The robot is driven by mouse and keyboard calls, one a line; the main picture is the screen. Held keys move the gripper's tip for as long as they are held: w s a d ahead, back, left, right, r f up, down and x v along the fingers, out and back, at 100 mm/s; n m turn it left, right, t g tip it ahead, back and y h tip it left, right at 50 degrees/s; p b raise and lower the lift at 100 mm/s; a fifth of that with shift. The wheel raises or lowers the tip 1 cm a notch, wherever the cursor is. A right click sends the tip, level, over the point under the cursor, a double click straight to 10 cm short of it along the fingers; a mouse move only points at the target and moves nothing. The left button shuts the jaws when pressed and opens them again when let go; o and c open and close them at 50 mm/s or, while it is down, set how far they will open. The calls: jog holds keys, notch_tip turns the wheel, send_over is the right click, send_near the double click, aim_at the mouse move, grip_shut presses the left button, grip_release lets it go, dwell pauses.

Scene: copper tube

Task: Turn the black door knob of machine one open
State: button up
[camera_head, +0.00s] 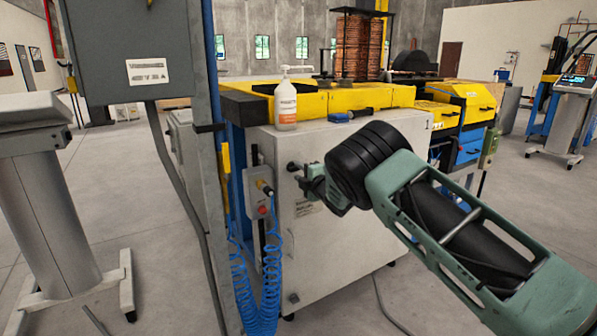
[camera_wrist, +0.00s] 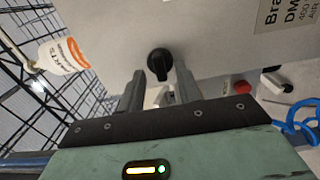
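The black door knob (camera_wrist: 160,64) is on the pale front panel of the machine (camera_head: 330,240). In the wrist view it shows just ahead of and between the two fingertips of my gripper (camera_wrist: 159,76). The fingers are apart, one on each side of the knob as seen here. I cannot tell how far the knob is in depth from the tips. In the head view the knob is a small dark shape (camera_head: 292,167) just left of my gripper (camera_head: 302,180), partly hidden there. My forearm covers the right part of the cabinet.
A white pump bottle (camera_head: 286,103) stands on the machine's top edge. A control box (camera_head: 261,190) with a red button and a coiled blue hose (camera_head: 250,290) hang left of the knob. A grey post (camera_head: 212,190) stands left. Open floor lies at the left.

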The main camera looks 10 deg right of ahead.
jog(key=shift+w+a, duration=0.25)
jog(key=shift+w, duration=0.35)
grip_shut()
